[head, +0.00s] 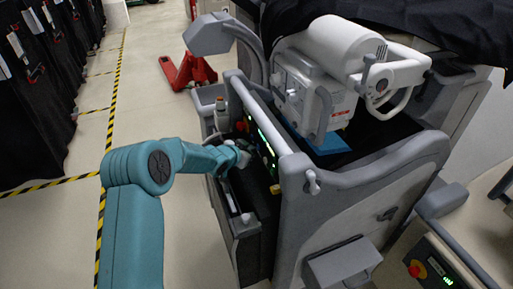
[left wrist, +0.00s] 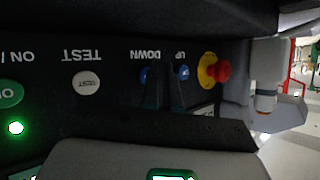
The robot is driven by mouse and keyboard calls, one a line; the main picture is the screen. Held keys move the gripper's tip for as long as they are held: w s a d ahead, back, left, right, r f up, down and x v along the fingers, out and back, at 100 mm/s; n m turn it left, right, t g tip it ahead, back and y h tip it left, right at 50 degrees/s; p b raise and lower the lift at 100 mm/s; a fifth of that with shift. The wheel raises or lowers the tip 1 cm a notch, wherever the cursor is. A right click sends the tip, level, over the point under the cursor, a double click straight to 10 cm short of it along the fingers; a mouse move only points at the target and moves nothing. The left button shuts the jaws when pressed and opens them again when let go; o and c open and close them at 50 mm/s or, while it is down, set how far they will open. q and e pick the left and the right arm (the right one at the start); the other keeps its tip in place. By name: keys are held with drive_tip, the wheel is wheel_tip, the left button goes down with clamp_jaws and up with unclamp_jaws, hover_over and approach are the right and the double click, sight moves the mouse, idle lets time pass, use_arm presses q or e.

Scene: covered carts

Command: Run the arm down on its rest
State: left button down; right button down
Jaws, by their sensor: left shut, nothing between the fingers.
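My left gripper (head: 243,160) is shut and empty at the inner side of the grey cart (head: 360,195), close to its control panel (head: 262,140). In the left wrist view the panel appears upside down, with a blue DOWN button (left wrist: 146,75), a blue UP button (left wrist: 182,72), a white TEST button (left wrist: 87,83) and a lit green light (left wrist: 15,128). I cannot tell whether the fingers touch a button. The cart's white arm head (head: 312,85) is above a blue plate (head: 328,147); contact between them is unclear. My right gripper is out of view.
A red and yellow stop knob (left wrist: 222,70) is beside the UP button. A bottle (head: 221,115) stands in the cart's side bin. Black-covered carts (head: 35,90) line the left, a red pallet jack (head: 187,72) is behind. Another control panel (head: 435,265) is at lower right.

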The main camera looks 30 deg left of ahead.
use_arm(q)
drive_tip(key=shift+s+a, duration=0.5)
drive_tip(key=shift+s, duration=0.1)
drive_tip(key=s+a+p, duration=0.2)
drive_tip(key=s+a, duration=0.1)
drive_tip(key=shift+s+a, duration=0.1)
drive_tip(key=shift+s, duration=0.3)
idle(0.8)
